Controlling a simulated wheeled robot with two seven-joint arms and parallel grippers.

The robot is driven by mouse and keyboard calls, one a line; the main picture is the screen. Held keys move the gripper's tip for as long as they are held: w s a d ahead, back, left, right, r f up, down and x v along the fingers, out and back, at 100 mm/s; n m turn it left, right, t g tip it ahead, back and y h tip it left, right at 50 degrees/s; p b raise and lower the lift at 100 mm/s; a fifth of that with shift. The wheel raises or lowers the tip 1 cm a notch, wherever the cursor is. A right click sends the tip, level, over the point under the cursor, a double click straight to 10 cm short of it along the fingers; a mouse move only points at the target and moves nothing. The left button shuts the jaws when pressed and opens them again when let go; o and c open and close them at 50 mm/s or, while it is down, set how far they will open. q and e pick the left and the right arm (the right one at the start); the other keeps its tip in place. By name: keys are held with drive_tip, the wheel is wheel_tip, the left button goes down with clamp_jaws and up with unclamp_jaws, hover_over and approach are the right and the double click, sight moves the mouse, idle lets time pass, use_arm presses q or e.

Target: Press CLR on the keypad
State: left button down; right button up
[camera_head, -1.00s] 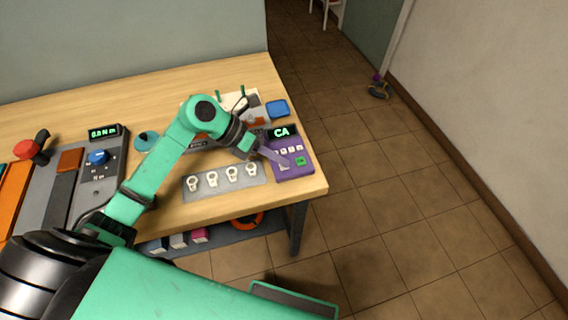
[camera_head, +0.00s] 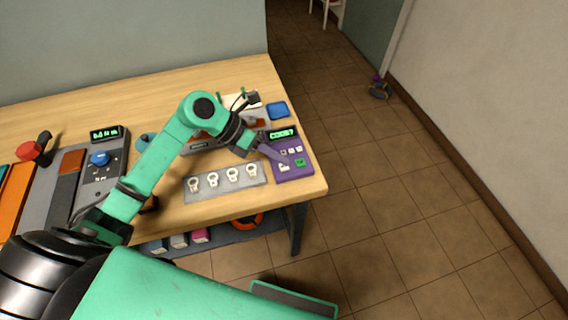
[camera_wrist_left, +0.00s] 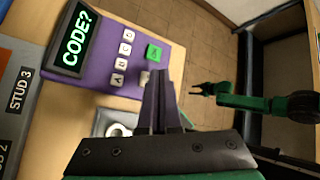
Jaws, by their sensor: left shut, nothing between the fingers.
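The purple keypad (camera_head: 292,172) lies at the table's right front corner. Its display (camera_wrist_left: 75,40) reads CODE? in the left wrist view. It has a column of white letter keys (camera_wrist_left: 121,64), a green key (camera_wrist_left: 154,53) and another white key (camera_wrist_left: 145,77) partly hidden by my fingers, its label unreadable. My left gripper (camera_head: 286,161) is shut and empty, its tips over the keypad; it also shows in the left wrist view (camera_wrist_left: 160,75). I cannot tell whether the tips touch a key. My right gripper (camera_wrist_left: 204,89) is small at the right of the left wrist view.
A grey plate with several white ring-shaped pieces (camera_head: 232,173) lies left of the keypad. A blue tray (camera_head: 277,110) is behind it. A control box with a blue knob (camera_head: 100,158) stands at the left. Floor is open right of the table.

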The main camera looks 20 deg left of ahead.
use_arm(q)
drive_tip(key=shift+r, duration=0.1)
wheel_tip(320, 180, up, 5)
drive_tip(key=p, duration=0.3)
idle(0.9)
